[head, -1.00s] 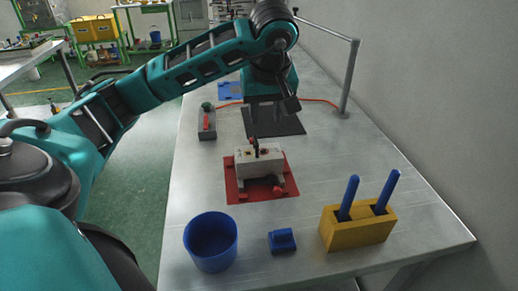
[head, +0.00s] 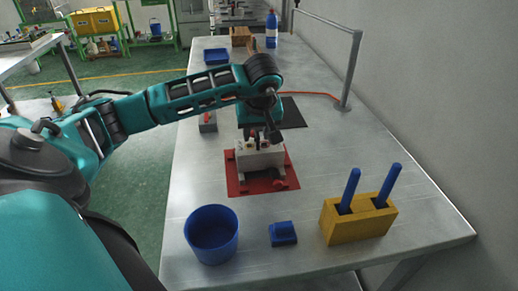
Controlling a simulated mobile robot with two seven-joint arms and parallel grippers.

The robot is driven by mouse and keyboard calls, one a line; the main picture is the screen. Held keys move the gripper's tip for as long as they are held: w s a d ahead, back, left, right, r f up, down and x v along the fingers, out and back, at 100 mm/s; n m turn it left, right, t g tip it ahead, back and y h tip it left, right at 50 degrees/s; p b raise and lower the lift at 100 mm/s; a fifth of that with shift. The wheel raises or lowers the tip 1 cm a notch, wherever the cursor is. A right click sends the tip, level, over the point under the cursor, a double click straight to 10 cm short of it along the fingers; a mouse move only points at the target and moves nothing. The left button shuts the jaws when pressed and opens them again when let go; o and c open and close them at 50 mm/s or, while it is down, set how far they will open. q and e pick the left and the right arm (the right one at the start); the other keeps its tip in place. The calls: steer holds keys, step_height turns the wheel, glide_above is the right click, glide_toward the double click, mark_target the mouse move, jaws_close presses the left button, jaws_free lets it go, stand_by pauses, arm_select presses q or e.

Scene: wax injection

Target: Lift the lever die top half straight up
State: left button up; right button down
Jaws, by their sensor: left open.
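The lever die, a pale grey block (head: 260,160) with small dark and light parts on top, sits on the red mat (head: 238,184) in the middle of the table. Its two halves cannot be told apart at this size. My left gripper (head: 274,137) points down at the die's upper right back side, open. Whether its fingers touch the die cannot be told. The gripper and wrist hide the area just behind the die. My right gripper is not in view.
A blue cup (head: 211,236), a small blue block (head: 283,234) and a yellow holder (head: 358,222) with two blue-handled tools stand at the front. A dark mat (head: 293,112) and a metal rail (head: 352,70) are behind. Bare table lies right of the red mat.

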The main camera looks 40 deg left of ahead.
arm_select(q)
steer(key=shift+w+a+f, duration=0.1)
steer(key=shift+f, duration=0.25)
steer(key=shift+c, duration=0.2)
jaws_close()
steer(key=shift+r, duration=0.15)
stand_by(0.8)
